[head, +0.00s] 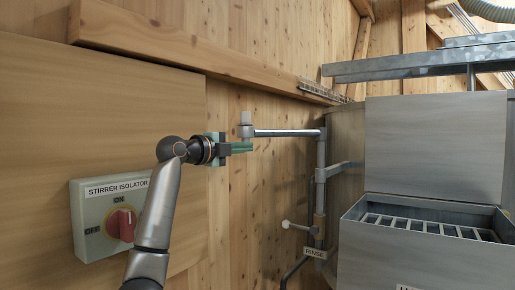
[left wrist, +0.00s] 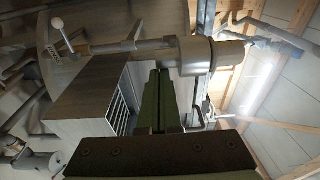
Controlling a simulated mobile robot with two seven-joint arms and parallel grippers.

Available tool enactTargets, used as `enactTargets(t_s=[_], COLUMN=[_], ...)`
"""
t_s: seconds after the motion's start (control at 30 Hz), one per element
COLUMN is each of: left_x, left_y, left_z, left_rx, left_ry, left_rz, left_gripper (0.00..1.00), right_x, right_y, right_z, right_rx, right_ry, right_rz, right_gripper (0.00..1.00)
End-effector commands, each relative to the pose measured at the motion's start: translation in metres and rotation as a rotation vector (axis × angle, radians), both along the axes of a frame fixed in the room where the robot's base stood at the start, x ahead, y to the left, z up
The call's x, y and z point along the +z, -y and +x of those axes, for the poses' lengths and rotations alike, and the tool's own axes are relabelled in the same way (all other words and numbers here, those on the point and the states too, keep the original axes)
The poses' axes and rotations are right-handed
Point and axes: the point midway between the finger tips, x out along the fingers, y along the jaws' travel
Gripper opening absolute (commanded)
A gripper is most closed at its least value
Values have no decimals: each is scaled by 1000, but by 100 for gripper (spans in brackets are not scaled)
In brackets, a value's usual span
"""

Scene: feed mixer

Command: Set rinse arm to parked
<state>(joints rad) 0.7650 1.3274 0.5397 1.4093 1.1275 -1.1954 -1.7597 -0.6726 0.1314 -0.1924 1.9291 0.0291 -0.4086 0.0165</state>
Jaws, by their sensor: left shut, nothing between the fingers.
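The rinse arm (head: 285,133) is a grey metal tube reaching left from an upright pipe beside the mixer. Its outer end carries a pale upright nozzle (head: 246,118). In the left wrist view the nozzle (left wrist: 197,56) is large, just beyond the fingertips. My left gripper (head: 250,147) has green fingers, shut with nothing between them. They lie at the nozzle's lower part, overlapping it in the head view; I cannot tell whether they touch. The shut fingers also show in the left wrist view (left wrist: 157,76). My right gripper is not in view.
A RINSE label (head: 315,252) and a white-knobbed lever (head: 297,226) sit low on the pipe. The metal mixer with its grated hopper (head: 430,262) fills the right. A stirrer isolator (head: 100,218) with a red knob is on the left panel. A wooden beam (head: 180,52) runs above.

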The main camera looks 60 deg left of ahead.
Motion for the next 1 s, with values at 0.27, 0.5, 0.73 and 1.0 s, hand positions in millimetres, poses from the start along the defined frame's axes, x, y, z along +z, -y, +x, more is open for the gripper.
enactTargets(t_s=[0.27, 0.5, 0.73, 1.0], left_x=[2, 1, 1, 1], left_y=[-34, -48, -51, -51], left_z=[-7, -8, -8, -8], left_rx=[3, 3, 2, 2], left_ry=[1, 1, 0, 1], left_rz=[-1, 0, 2, 1], left_gripper=[0, 0, 0, 0], right_x=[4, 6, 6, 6], right_y=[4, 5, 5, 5], right_z=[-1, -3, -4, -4], right_rx=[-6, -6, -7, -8], right_ry=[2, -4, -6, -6], right_rz=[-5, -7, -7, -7], right_gripper=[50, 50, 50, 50])
